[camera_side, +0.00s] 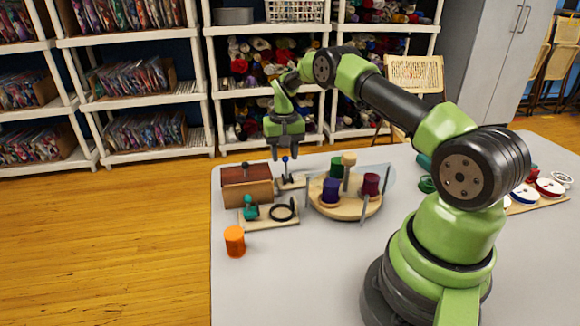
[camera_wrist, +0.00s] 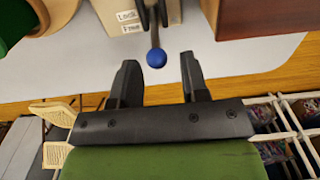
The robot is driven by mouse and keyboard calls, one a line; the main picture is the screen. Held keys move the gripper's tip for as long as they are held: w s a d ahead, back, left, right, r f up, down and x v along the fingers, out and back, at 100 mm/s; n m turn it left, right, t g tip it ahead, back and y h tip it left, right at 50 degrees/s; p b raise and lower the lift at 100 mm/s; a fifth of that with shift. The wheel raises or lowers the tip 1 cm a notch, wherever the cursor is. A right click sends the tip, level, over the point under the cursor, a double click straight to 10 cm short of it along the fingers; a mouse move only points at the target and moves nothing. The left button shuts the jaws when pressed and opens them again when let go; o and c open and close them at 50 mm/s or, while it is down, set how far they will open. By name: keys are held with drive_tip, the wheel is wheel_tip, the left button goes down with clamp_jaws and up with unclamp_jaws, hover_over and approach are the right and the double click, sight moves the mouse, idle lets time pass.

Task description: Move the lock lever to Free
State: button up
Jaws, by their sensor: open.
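The lock lever is a thin dark stem with a blue knob (camera_wrist: 156,58) on a pale block (camera_wrist: 175,28). The block carries two small labels (camera_wrist: 129,21) that read Lock and Free. In the side view the lever (camera_side: 286,168) stands roughly upright behind the small fixtures. My gripper (camera_side: 285,156) points down just above it, and in the wrist view my gripper (camera_wrist: 158,65) is open. The knob shows between the two fingertips, with a gap on both sides. I cannot tell which label the lever points to, or how far the knob lies below the fingertips.
A wooden box (camera_side: 248,193) stands just left of the lever. A round wooden stand (camera_side: 345,211) with coloured spools is close on the right. A base with a teal part and a black ring (camera_side: 283,210) lies in front. An orange cylinder (camera_side: 235,241) stands at front left.

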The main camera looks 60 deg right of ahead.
wheel_tip(320, 180, up, 6)
idle(0.5)
drive_tip(key=s+a+r+n+t, duration=0.15)
drive_tip(key=s+a+r, duration=0.25)
drive_tip(key=a+r, duration=0.45)
drive_tip(key=s+a+r+n+t, duration=0.1)
drive_tip(key=s+a+r+t, duration=0.15)
drive_tip(key=a+r, duration=0.6)
drive_tip(key=s+a+r+n+t+y, duration=0.1)
drive_tip(key=s+a, duration=0.2)
drive_tip(key=s, duration=0.6)
drive_tip(key=s+a+r+n+t+y, duration=0.1)
drive_tip(key=s+a+r+t, duration=0.1)
drive_tip(key=s, duration=0.7)
drive_tip(key=shift+a, duration=0.9)
